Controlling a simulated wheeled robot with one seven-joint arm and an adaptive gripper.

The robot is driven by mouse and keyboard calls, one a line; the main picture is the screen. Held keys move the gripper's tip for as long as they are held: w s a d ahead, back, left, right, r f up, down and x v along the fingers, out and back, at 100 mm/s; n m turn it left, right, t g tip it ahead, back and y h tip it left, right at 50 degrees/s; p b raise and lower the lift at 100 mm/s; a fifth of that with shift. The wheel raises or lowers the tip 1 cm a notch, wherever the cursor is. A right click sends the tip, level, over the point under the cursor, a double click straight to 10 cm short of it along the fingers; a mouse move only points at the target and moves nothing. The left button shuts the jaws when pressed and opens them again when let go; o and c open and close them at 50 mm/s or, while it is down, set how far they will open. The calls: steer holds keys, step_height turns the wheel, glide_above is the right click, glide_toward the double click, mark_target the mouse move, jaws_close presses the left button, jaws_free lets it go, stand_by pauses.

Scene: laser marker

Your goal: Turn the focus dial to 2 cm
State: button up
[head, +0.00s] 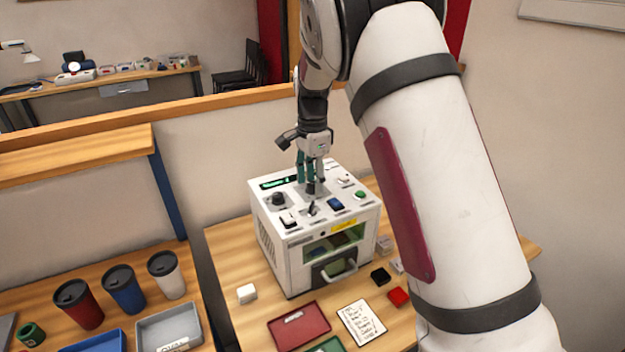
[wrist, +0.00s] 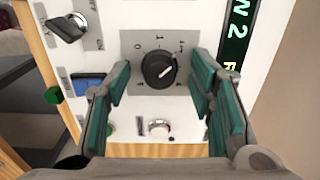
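The white laser marker (head: 270,245) stands on the wooden bench, with controls on its top panel. My gripper (head: 308,183) points down over the back middle of this panel. In the wrist view, a black round dial (wrist: 158,68) on a grey scale plate (wrist: 130,44) lies between the fingers of my gripper (wrist: 163,78). In the head view the gripper hides most of this dial.
A dark display (wrist: 238,35) with green characters lies right of the dial in the wrist view. A blue switch (wrist: 88,86), a lever knob (wrist: 66,27) and a silver-rimmed button (wrist: 158,128) are nearby. Trays, including a red one (head: 302,340), lie before the machine.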

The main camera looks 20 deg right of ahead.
mark_target(313, 183)
step_height(313, 183, up, 12)
stand_by(0.7)
